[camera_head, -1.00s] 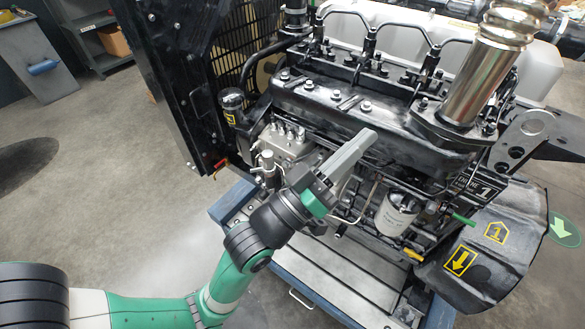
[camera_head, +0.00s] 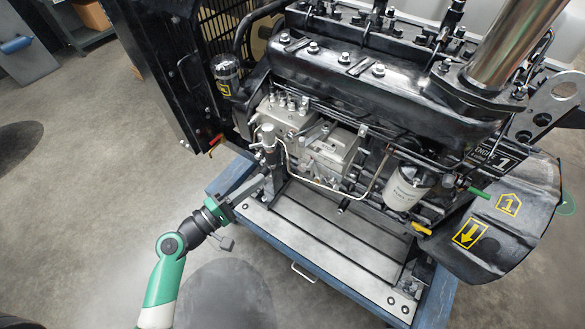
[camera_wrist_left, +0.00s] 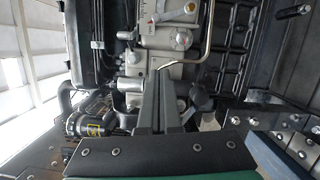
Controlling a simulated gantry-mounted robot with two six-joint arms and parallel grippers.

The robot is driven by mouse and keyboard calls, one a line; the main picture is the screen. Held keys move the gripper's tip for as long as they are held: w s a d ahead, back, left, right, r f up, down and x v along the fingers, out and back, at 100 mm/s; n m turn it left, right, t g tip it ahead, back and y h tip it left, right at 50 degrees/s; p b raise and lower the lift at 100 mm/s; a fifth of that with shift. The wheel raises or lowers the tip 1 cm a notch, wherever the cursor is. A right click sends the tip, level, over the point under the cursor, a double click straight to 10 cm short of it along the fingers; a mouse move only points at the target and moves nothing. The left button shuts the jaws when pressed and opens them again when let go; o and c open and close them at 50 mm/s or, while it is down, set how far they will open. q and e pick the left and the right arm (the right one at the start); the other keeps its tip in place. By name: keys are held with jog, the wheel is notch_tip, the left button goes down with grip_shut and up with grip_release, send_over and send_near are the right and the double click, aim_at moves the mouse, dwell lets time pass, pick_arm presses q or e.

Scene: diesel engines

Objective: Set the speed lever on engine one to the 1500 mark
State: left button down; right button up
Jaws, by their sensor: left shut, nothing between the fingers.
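Engine one (camera_head: 400,90) is the black engine with a "1" plate (camera_head: 503,162) at its right end. A grey pump body (camera_head: 330,152) sits on its near side. In the left wrist view, a light plate with graduation marks (camera_wrist_left: 160,14) and a pale pointer-like part (camera_wrist_left: 182,12) show at the top; I cannot read the numbers or tell the lever's setting. My left gripper (camera_head: 261,180) is shut and empty, low beside the upright grey fitting (camera_head: 268,140) left of the pump. Its fingers (camera_wrist_left: 160,85) point at the engine side, below the marked plate in the wrist view.
A bent metal pipe (camera_head: 320,184) runs below the pump. A white filter (camera_head: 405,187) hangs to the right, near green (camera_head: 480,193) and yellow (camera_head: 421,228) handles. The blue-edged stand (camera_head: 320,268) lies below. A black radiator frame (camera_head: 165,80) stands left; open floor lies front left.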

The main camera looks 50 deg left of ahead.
aim_at(315, 173)
pick_arm(q)
jog(key=w, duration=0.9)
jog(key=shift+r+b, duration=0.2)
jog(key=shift+b, duration=0.1)
jog(key=d, duration=0.2)
jog(key=d+p, duration=0.1)
jog(key=shift+w+d+r, duration=0.35)
jog(key=shift+w+d, duration=0.05)
